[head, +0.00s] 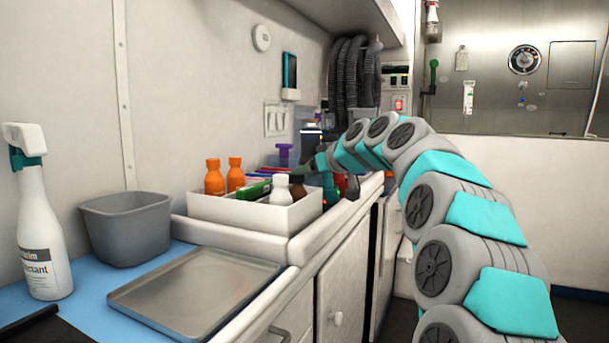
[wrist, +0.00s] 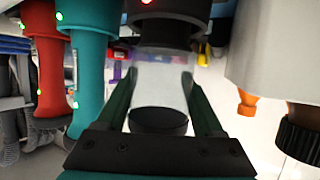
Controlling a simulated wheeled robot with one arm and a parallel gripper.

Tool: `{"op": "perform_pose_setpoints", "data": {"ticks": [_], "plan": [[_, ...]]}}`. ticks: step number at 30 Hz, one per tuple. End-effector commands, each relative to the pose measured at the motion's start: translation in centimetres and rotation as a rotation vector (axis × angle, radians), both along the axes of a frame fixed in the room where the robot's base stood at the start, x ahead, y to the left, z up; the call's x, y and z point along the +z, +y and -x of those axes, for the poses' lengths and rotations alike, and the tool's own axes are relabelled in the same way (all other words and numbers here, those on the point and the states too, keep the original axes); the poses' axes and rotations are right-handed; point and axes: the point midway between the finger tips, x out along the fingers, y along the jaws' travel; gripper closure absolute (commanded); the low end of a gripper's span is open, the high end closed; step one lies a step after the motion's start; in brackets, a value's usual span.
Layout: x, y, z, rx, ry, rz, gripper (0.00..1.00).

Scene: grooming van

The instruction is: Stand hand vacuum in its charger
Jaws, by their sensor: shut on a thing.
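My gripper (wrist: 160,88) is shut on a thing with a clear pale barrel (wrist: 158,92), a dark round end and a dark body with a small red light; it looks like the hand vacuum. In the head view my gripper (head: 308,167) is above the far end of the white tray, and its fingers are hardly visible. A dark-topped upright thing (head: 311,136) shows just behind it. I cannot make out the charger for certain. A teal thing (wrist: 88,70) and a red thing (wrist: 45,62) with green lights stand beside the held thing in the wrist view.
The white tray (head: 252,222) holds orange bottles (head: 214,178), a white bottle (head: 280,190) and a green item. A grey bin (head: 126,230), a flat metal tray (head: 194,288) and a spray bottle (head: 42,225) stand nearer on the counter. A ribbed hose (head: 349,78) hangs behind.

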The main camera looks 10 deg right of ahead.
Motion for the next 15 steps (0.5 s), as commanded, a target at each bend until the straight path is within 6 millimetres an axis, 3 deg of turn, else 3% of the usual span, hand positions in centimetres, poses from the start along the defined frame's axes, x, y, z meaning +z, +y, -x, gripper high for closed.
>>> {"op": "perform_pose_setpoints", "data": {"ticks": [6, 7, 15], "plan": [[-0.34, 0.01, 0.03, 0.000, -0.001, 0.000, 1.00], [-0.36, 0.00, 0.02, 0.000, -0.001, 0.000, 0.30], [-0.27, 0.00, 0.03, 0.000, 0.000, 0.000, 0.01]]}}
